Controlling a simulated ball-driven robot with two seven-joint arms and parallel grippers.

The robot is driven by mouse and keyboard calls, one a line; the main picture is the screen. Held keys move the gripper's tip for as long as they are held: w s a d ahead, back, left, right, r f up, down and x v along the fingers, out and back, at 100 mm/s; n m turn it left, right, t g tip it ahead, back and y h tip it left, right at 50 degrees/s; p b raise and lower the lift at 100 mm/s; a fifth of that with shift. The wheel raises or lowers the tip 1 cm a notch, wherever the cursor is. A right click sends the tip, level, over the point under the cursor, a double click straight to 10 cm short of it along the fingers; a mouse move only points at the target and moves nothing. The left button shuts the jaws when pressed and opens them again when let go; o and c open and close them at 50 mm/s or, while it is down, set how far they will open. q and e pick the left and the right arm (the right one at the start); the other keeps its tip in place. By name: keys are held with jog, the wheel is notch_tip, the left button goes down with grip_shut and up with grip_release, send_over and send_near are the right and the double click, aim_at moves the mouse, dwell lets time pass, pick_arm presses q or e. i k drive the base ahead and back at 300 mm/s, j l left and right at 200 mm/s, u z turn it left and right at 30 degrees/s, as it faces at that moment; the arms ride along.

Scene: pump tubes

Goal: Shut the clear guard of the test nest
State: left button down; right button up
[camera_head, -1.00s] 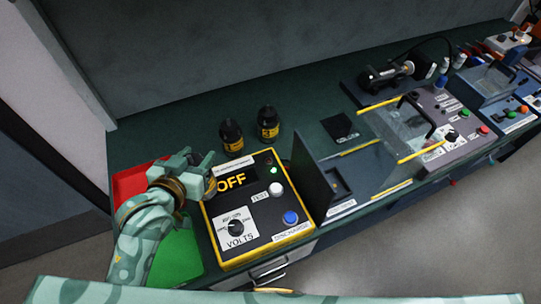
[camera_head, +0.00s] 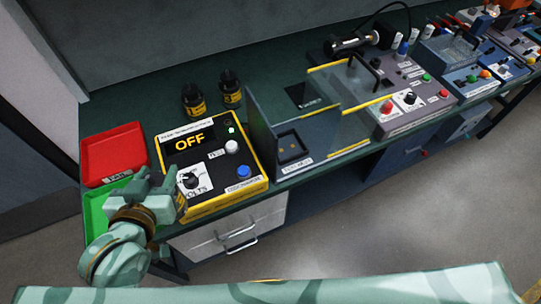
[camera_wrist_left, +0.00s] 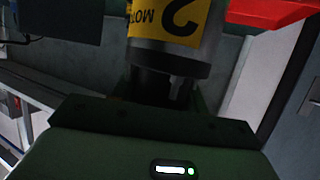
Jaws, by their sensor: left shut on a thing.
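The test nest (camera_head: 262,130) is a dark blue-grey box right of the yellow-edged tester, with an empty recess in its floor. Its clear guard (camera_head: 352,88), with a black handle and yellow edges, stands off to the right of the recess, leaving the recess uncovered. My right gripper does not show.
The yellow-edged tester (camera_head: 215,190) reads OFF. A red tray (camera_head: 112,150) and a green tray (camera_head: 95,208) lie at the left. Two dark bottles (camera_head: 193,102) stand behind the tester. A grey control box (camera_head: 420,105) adjoins the guard on the right.

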aim_at(286, 148)
jog(key=l+u, duration=0.2)
jog(key=l, duration=0.5)
jog(key=l+u, duration=0.2)
jog(key=l, duration=0.5)
jog(key=k+l+u, duration=0.25)
jog(key=l, duration=0.45)
jog(key=l+u, duration=0.25)
jog(key=l, duration=1.1)
jog(key=i, duration=0.4)
